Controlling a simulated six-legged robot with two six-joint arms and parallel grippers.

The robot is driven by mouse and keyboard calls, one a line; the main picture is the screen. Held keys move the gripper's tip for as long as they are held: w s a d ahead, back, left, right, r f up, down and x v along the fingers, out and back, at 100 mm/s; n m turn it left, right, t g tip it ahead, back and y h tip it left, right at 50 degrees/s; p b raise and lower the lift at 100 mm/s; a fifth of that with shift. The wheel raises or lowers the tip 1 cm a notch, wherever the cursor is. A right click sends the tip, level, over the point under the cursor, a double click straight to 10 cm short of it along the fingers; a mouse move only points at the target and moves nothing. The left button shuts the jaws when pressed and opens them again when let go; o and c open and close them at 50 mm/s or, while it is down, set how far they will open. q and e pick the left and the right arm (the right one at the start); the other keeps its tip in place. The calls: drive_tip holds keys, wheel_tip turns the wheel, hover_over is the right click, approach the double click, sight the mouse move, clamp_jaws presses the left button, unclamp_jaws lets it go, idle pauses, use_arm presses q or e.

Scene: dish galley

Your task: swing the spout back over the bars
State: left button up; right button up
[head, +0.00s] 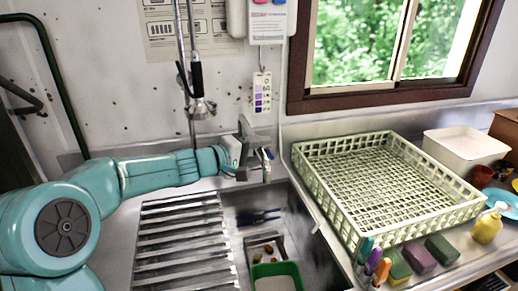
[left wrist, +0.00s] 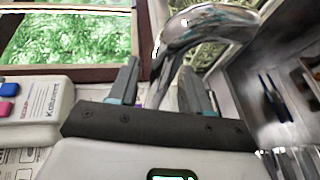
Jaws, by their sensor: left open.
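The chrome spout (head: 266,168) stands at the back of the sink, right of the bars (head: 180,238). In the left wrist view the curved spout (left wrist: 205,28) rises between and beyond the two fingers. The metal bars lie across the left part of the sink. My left gripper (head: 256,147) is open right at the spout and hides part of it. In the left wrist view its fingers (left wrist: 160,88) stand apart with the spout's lower part between them; I cannot tell whether either touches it. My right gripper is not in view.
A pale green dish rack (head: 350,212) stands on the counter to the right. A green-rimmed tub (head: 277,270) and dark utensils (head: 258,217) are in the open basin. A spray hose head (head: 201,107) hangs behind my left arm. A yellow bottle (head: 487,224) and sponges stand at the front right.

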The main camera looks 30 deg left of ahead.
use_arm(q)
clamp_jaws()
